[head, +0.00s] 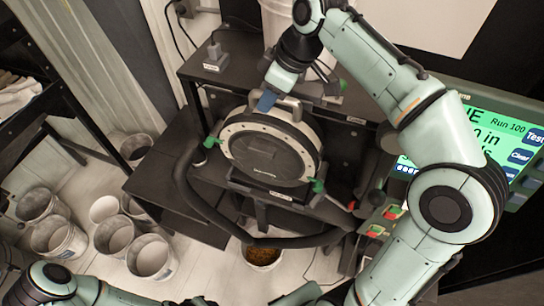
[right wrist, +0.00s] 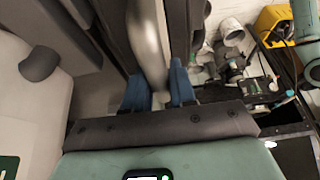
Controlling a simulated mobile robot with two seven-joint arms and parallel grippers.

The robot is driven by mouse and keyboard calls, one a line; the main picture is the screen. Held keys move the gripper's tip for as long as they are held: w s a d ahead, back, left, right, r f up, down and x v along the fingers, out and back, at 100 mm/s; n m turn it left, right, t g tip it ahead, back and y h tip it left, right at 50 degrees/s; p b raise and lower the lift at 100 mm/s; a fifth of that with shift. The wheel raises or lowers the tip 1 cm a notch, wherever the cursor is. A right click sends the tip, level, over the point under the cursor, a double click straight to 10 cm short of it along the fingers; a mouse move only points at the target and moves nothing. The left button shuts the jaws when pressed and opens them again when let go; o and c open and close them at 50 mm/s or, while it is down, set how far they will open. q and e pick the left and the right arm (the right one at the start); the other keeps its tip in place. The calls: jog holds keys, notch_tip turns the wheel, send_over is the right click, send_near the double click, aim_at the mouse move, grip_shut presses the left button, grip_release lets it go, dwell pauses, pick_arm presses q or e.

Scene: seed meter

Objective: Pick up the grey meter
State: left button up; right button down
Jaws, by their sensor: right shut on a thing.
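The grey meter (head: 268,153) is a round drum with a dark face and a pale rim, standing tilted on a black stand in the middle of the head view. A pale handle (head: 291,106) arches over its top. My right gripper (head: 267,101) reaches down from above and is shut on this handle. In the right wrist view, the blue fingers of the right gripper (right wrist: 160,85) are on both sides of a grey bar, the handle (right wrist: 150,45). My left arm shows at the bottom left of the head view, but its gripper is not in view.
Green clamps (head: 212,142) sit beside the meter. A thick black hose (head: 190,200) curves around its front. White buckets (head: 150,257) stand on the floor at left, and a bucket of brown seed (head: 263,257) stands below. A green screen (head: 500,140) is at right.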

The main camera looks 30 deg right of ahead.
jog(key=shift+r, duration=0.3)
jog(key=shift+d, duration=0.1)
jog(key=shift+r, duration=0.15)
